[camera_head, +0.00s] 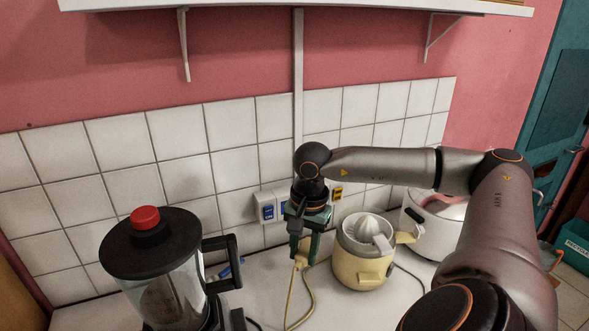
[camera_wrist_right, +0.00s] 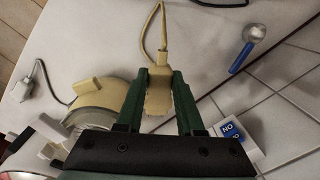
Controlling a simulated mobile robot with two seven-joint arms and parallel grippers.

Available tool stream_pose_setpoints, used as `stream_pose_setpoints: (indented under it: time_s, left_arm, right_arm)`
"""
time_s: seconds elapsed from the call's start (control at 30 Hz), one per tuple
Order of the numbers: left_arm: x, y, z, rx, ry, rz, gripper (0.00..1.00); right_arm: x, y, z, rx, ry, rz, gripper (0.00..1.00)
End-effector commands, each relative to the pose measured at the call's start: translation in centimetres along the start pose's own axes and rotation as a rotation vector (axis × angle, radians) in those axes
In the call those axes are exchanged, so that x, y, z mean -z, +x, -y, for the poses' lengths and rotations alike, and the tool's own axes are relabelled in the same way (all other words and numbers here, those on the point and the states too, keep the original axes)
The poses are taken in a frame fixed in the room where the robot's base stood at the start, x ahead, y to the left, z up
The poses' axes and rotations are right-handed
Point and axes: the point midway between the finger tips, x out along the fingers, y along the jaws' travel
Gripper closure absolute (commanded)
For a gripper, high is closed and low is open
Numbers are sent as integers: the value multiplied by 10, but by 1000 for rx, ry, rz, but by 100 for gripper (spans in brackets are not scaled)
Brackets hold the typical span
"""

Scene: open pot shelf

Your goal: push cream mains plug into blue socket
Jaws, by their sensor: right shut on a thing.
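The cream mains plug (camera_head: 301,261) is held in my right gripper (camera_head: 304,246), above the counter and apart from the wall. The right wrist view shows the plug (camera_wrist_right: 158,95) between both green fingers of the gripper (camera_wrist_right: 160,82), with its cord leading away from the plug. The blue socket (camera_head: 268,212) is a white wall box with a blue face on the tiles, left of and behind the gripper. In the right wrist view a box with blue labels (camera_wrist_right: 231,131) shows at the lower right. The plug's pins are not clearly visible. My left gripper is out of view.
A blender (camera_head: 150,245) with a red knob stands left. A yellow juicer (camera_head: 362,262) stands close right of the plug, with a white cooker (camera_head: 437,222) beyond. A blue-handled utensil (camera_wrist_right: 241,58) lies near the wall. A grey plug (camera_wrist_right: 21,89) lies apart.

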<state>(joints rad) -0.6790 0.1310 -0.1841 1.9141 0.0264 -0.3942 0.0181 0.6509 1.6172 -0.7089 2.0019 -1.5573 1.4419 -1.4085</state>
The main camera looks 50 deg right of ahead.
Motion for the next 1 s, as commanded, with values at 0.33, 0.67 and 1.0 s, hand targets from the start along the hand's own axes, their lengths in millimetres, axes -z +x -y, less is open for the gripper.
stream_pose_setpoints:
  time_s: [0.33, 0.67, 1.0]
  left_arm:
    - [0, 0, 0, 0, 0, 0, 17]
    - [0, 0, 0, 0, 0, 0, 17]
    - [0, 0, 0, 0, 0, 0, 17]
  right_arm:
    - [25, -10, -11, 1, -506, 39, 100]
    - [38, -18, -16, 0, -803, 63, 100]
    - [54, -17, 3, 8, -834, 66, 100]
